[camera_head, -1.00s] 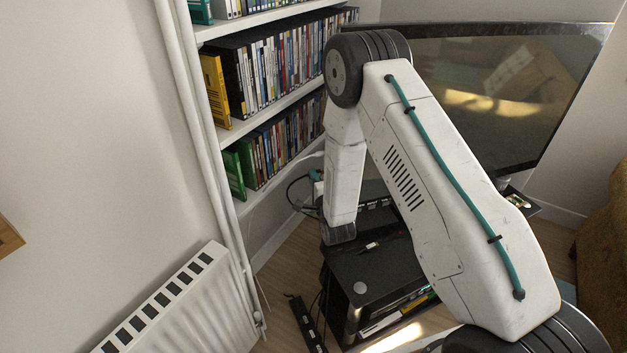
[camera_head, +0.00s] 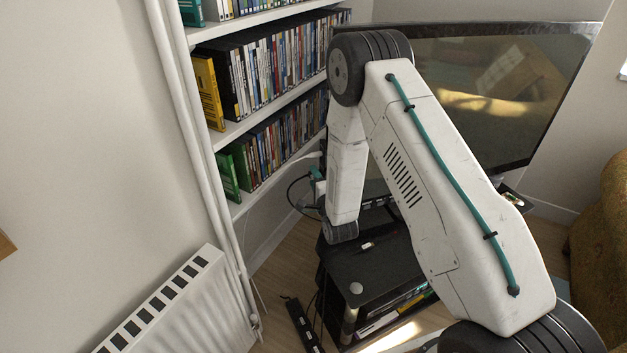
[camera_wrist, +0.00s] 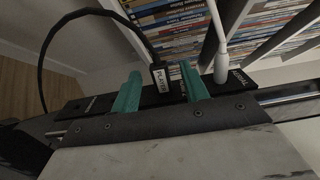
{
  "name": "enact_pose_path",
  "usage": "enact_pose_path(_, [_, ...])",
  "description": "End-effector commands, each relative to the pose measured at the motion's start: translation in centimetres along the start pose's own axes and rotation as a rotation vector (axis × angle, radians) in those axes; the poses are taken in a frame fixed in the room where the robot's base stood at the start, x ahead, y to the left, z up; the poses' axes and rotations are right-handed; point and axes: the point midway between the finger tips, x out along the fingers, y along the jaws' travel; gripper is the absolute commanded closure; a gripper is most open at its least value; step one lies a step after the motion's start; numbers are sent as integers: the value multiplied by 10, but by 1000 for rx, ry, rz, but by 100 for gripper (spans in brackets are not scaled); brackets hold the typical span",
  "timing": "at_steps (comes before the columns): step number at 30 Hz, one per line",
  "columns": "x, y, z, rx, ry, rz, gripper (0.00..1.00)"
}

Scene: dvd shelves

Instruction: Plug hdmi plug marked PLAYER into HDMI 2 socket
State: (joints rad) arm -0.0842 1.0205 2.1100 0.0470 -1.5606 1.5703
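The black HDMI plug marked PLAYER (camera_wrist: 161,79) is between the two teal fingers of my gripper (camera_wrist: 160,72) in the wrist view. Its black cable arcs up and to the left. A gap shows on each side of the plug, so my gripper looks open around it. A dark bar with small pale labels (camera_wrist: 238,82) lies behind the fingers. The labels are too small to read surely, so I cannot tell which socket is HDMI 2. In the head view a teal part of my gripper (camera_head: 318,183) shows beside the stand; the plug is hidden there.
A white plug and cable (camera_wrist: 221,68) stand at the bar, right of the fingers. The black television (camera_head: 505,85) is above a black stand (camera_head: 370,275). DVD shelves (camera_head: 250,125) and a radiator (camera_head: 185,305) are at left. A power strip (camera_head: 302,325) lies on the floor.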

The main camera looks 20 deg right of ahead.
Motion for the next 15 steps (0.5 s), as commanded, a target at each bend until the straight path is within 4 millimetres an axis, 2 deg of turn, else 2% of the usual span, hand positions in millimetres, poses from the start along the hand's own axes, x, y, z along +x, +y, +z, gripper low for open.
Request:
enact_pose_path(8, [-3, 0, 0, 0, -1, 1, 56])
enact_pose_path(11, [-14, 1, 0, 0, -1, 2, 56])
enact_pose_path(15, [-38, 1, 0, 0, -1, 3, 56])
